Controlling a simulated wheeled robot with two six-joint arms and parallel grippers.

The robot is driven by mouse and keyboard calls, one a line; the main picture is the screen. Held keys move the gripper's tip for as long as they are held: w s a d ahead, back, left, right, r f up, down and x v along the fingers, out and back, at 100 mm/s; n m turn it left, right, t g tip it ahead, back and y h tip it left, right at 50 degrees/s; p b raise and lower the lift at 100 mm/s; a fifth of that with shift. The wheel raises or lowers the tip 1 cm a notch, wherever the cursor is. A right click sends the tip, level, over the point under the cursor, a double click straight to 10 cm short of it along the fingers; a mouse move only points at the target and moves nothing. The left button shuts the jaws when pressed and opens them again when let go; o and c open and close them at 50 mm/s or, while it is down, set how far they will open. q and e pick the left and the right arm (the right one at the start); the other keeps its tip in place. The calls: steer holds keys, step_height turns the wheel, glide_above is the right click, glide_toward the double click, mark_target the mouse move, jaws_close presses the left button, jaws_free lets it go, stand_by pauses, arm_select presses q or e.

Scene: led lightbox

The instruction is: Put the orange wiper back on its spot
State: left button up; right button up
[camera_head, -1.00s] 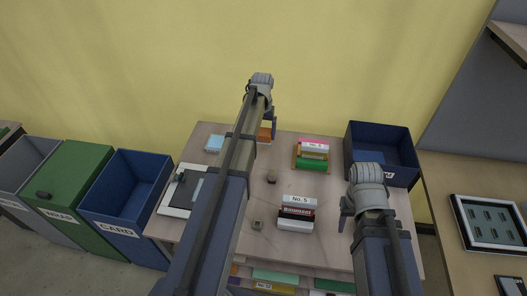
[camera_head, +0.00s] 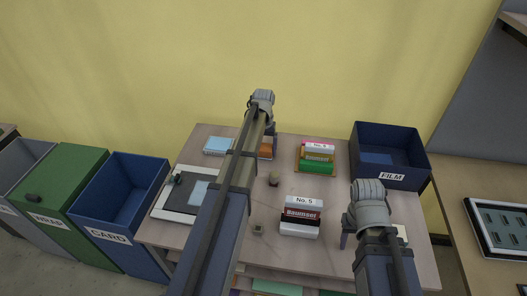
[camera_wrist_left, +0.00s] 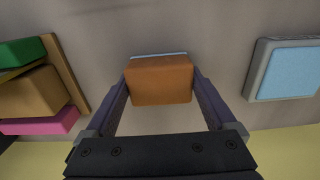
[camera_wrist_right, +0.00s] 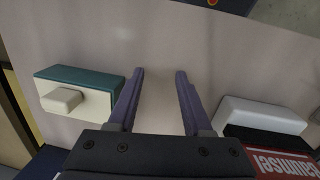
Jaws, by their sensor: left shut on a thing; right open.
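The orange wiper (camera_wrist_left: 160,82) sits between the fingers of my left gripper (camera_head: 269,130), which is shut on it. A thin light-blue edge shows along its far side in the left wrist view. In the head view the wiper (camera_head: 265,149) is partly hidden by my left arm, near the back of the table. Whether it touches the tabletop I cannot tell. My right gripper (camera_wrist_right: 159,75) is open and empty above the table's right part. A teal-and-cream block (camera_wrist_right: 80,88) lies to the left of its fingers in the right wrist view.
A grey-framed light-blue pad (camera_wrist_left: 290,70) lies beside the wiper. Stacked boxes (camera_head: 316,158) stand right of it, with the No. 5 and Baumser boxes (camera_head: 301,216) nearer. The FILM bin (camera_head: 391,178) is at back right, the CARD bin (camera_head: 109,236) at left.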

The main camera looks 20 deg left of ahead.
mark_target(264, 147)
arm_select(q)
steer(key=shift+f, duration=0.1)
steer(key=o, duration=1)
arm_select(e)
steer(key=shift+f, duration=0.1)
arm_select(q)
step_height(264, 147, up, 12)
steer(key=p, duration=1.2)
arm_select(e)
step_height(264, 147, up, 12)
